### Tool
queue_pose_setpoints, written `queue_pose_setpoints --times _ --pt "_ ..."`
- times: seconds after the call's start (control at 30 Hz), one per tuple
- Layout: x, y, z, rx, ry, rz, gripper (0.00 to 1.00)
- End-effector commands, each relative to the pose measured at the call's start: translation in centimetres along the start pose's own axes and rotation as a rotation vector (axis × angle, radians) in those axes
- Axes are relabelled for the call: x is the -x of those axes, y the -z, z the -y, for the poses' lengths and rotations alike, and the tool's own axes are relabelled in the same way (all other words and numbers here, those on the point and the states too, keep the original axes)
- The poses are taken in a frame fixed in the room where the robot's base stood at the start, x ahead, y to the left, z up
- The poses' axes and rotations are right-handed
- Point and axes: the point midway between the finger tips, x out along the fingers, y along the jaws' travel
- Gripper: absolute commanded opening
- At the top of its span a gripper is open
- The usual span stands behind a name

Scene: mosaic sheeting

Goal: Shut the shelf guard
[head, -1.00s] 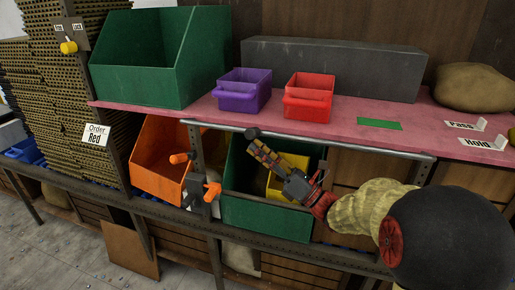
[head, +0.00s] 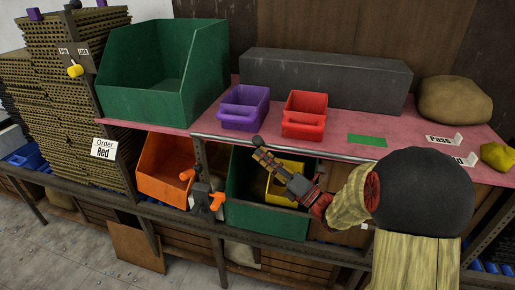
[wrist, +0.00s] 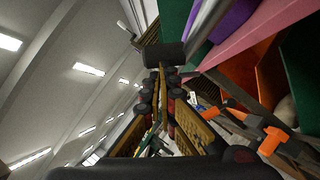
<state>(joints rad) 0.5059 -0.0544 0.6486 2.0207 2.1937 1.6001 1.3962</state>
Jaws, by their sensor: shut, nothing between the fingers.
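A grey metal bar (head: 285,149), which I take to be the shelf guard, runs along the front edge of the pink shelf (head: 225,117). In the wrist view a grey bar (wrist: 208,22) passes close to the right of the fingertips. My gripper (head: 258,143) is shut and empty, its tips just below or against the bar in the head view; I cannot tell whether they touch.
A green bin (head: 150,102), a purple bin (head: 240,115) and a red bin (head: 303,125) stand on the shelf. Below are an orange bin (head: 150,180), a green bin (head: 265,222) and a yellow bin (head: 288,170). An orange-handled grey fixture (head: 203,194) sticks out left of my gripper.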

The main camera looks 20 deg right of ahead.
Motion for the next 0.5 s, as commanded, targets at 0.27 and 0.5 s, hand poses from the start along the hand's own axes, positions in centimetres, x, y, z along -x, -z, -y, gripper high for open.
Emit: queue_pose_setpoints --times 0.27,0.5 --pt "-1.0 -2.8 -1.2 -0.137 0.079 -0.001 0.0" --pt "-1.9 -4.4 -1.4 -0.257 0.148 -0.001 0.0"
